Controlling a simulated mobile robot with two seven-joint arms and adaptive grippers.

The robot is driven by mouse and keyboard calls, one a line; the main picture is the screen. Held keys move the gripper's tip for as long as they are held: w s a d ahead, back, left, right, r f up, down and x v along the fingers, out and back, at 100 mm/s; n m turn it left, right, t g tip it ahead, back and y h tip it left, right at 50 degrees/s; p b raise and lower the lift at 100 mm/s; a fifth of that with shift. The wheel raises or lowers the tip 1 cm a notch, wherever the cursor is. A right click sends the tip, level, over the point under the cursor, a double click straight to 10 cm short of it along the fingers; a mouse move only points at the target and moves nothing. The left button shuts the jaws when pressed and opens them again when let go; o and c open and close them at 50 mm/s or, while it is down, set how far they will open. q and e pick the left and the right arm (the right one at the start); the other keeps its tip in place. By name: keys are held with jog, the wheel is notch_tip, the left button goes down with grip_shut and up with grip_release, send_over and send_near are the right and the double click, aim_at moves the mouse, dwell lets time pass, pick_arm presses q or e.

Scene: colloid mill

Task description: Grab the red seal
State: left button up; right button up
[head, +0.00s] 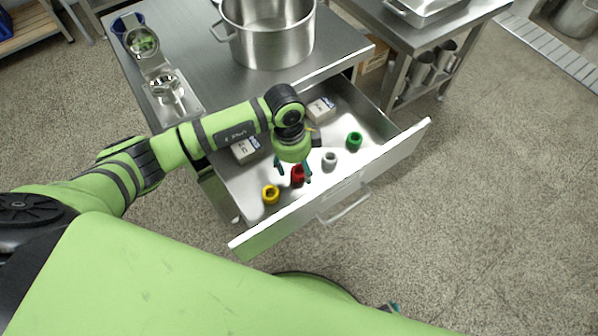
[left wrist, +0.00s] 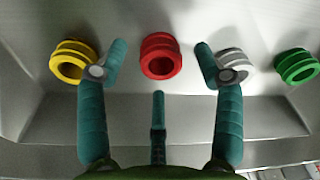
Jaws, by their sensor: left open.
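The red seal (head: 297,176) is a short ringed cylinder with a hole, lying in the open drawer (head: 240,190). In the left wrist view the red seal (left wrist: 161,56) lies ahead of and between my open fingers. My left gripper (head: 293,173) reaches down into the drawer over it, and partly hides it in the head view. In the left wrist view my left gripper (left wrist: 158,62) is open and empty, with a finger on each side of the red seal and no visible contact. My right gripper is not in view.
A yellow seal (head: 270,194) lies left of the red one; a grey seal (head: 329,160) and a green seal (head: 354,141) lie to its right. White boxes (head: 321,109) sit deeper in the drawer. The drawer front (head: 335,192) stands close. A pot (head: 268,35) stands on the counter.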

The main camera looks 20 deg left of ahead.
pick_arm(q)
jog(key=shift+d+f, duration=0.1)
jog(key=shift+f, duration=0.5)
jog(key=c, duration=1)
jog(key=shift+r, duration=0.1)
